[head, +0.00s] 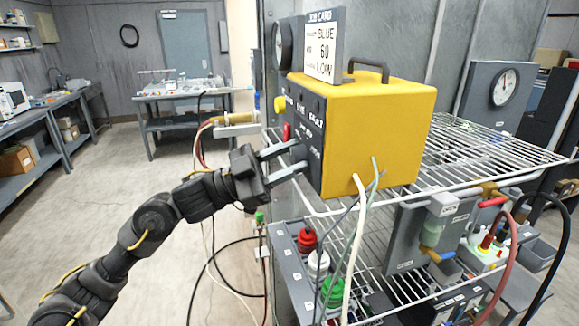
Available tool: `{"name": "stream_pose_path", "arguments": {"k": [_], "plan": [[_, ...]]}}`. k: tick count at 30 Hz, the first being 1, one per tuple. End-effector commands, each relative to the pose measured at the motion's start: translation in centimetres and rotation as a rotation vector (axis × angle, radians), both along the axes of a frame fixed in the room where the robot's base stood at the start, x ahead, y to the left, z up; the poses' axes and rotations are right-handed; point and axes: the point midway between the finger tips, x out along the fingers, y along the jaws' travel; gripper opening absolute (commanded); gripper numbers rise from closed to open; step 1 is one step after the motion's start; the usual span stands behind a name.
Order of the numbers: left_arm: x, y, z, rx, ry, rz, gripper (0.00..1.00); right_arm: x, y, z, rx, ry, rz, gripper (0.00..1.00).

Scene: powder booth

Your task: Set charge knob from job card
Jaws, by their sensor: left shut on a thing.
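The yellow control unit (375,135) stands on the wire shelf, with a dark front panel (314,118) facing left and a black handle on top. The job card (322,45) stands upright on it and reads BLUE, 60 and LOW. My left gripper (291,160) is at the panel, its fingers shut on a dark knob (298,153) low on the panel. The knob's pointer and scale are too small or hidden to read. My right gripper is not in view.
The wire shelf (505,152) extends right of the unit. Below it are red, white and green knobs or caps (307,240) on a grey box, hoses and cables. A round gauge (504,88) stands behind right. The floor (110,190) at left is clear.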

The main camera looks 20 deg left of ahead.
Motion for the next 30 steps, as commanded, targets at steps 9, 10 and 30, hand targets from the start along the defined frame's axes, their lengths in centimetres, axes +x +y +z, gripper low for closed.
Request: {"name": "stream_pose_path", "arguments": {"k": [9,10,30], "plan": [[0.1,0.1,0.08,0.047,-0.078,0.004,0.14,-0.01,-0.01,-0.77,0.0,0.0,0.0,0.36],[0.11,0.1,0.08,0.049,-0.08,0.004,0.14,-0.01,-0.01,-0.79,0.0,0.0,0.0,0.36],[0.08,0.06,0.08,0.053,-0.086,0.002,0.59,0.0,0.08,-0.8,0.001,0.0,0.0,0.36]]}}
